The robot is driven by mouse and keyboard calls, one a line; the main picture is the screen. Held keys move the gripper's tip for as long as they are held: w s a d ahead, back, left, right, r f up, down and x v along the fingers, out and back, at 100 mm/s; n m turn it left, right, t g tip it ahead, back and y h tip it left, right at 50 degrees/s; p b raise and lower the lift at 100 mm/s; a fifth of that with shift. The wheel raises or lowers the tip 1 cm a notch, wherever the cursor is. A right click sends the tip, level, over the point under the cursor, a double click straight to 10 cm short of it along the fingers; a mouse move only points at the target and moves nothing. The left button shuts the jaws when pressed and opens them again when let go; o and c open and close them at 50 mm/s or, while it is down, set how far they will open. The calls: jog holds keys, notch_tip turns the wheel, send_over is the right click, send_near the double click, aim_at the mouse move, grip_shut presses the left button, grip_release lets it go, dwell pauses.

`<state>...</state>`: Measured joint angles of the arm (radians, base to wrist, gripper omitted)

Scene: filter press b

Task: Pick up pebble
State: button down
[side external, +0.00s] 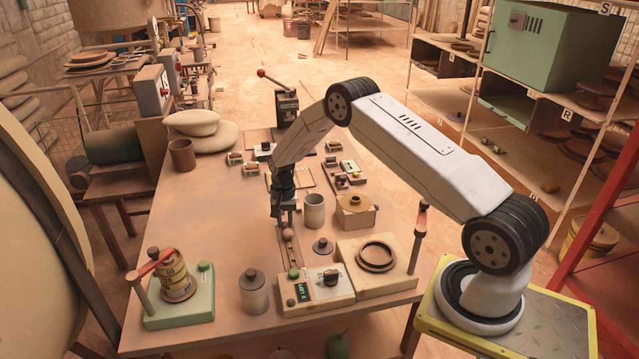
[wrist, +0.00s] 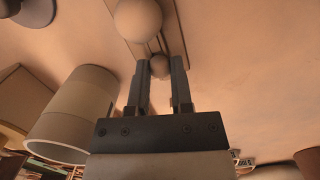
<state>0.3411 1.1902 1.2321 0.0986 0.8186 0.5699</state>
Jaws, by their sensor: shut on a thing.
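A small round brown pebble (wrist: 160,67) sits between the two fingertips of my gripper (wrist: 159,72) in the wrist view. My gripper is shut on it. In the side view my gripper (side external: 283,222) points down at the far end of a narrow wooden rail (side external: 292,256), and the fingers hide the held pebble. A larger round brown ball (wrist: 138,20) lies just beyond the fingertips in the wrist view. A ball (side external: 288,234) also shows on the rail in the side view, just in front of the fingers. I cannot tell whether the pebble touches the rail.
A grey cup (side external: 314,210) stands close right of my gripper. A lidded jar (side external: 253,292), a control box (side external: 316,292) and a block with a ring (side external: 376,257) stand in front. A small knobbed lid (side external: 323,246) lies nearby. The table (side external: 215,225) is clear to the left.

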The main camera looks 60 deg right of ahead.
aim_at(285, 223)
jog(key=shift+r, duration=0.7)
notch_tip(285, 223, up, 2)
jog(key=s+a+r, duration=0.3)
jog(key=s+r, duration=0.6)
jog(key=s, duration=0.4)
jog(key=shift+s+a+r, duration=0.3)
jog(key=s+d+r, duration=0.1)
jog(key=d, duration=1.7)
